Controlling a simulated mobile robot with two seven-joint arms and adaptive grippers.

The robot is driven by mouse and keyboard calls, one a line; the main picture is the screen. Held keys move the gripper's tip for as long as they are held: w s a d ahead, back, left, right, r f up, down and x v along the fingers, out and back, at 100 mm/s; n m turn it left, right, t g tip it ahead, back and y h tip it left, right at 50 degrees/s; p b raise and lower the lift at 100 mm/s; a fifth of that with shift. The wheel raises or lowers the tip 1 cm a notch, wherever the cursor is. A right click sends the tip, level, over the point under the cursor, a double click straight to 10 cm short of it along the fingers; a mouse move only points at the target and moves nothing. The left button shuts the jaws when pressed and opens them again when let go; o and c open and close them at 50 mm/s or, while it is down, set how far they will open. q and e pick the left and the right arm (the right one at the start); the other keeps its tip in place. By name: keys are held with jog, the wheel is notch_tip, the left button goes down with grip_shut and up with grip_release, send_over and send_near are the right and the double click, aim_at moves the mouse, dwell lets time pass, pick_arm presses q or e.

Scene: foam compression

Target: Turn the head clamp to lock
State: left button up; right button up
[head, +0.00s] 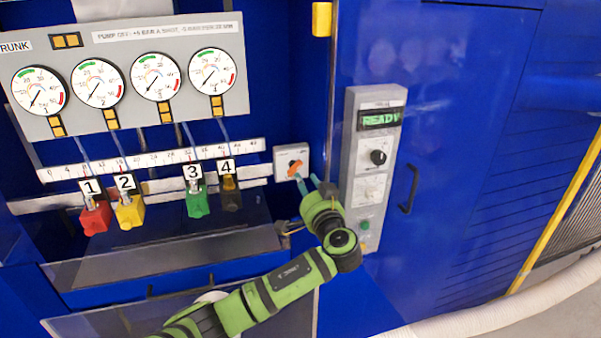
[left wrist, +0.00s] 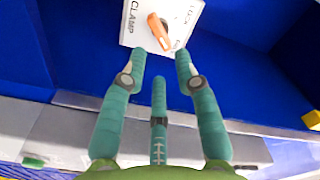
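The head clamp is an orange knob (head: 295,168) on a small white plate (head: 283,155), at the right end of the ruler strip. In the left wrist view the orange knob (left wrist: 159,32) sits tilted on the white plate (left wrist: 186,12), which is marked CLAMP and LOCK. My left gripper (head: 308,182) is just below and right of the knob in the head view. In the left wrist view its green fingers (left wrist: 158,68) are spread apart below the knob, with nothing between them. The fingers look apart from the knob. My right gripper does not show.
A grey control panel (head: 349,200) with a READY display stands right of the gripper. Numbered red (head: 95,217), yellow (head: 130,213), green (head: 197,203) and dark (head: 231,198) blocks hang under the ruler at left. Several gauges (head: 97,83) are above. A blue cabinet door with a black handle (head: 408,189) is at right.

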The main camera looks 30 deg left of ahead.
aim_at(295, 168)
pick_arm(q)
jog(key=p+x, duration=0.1)
jog(key=x, duration=0.4)
jog(key=shift+w+a+p, duration=0.15)
jog(key=shift+w+p, duration=0.05)
jog(key=shift+p, duration=0.15)
jog(key=shift+f, duration=0.1)
grip_shut()
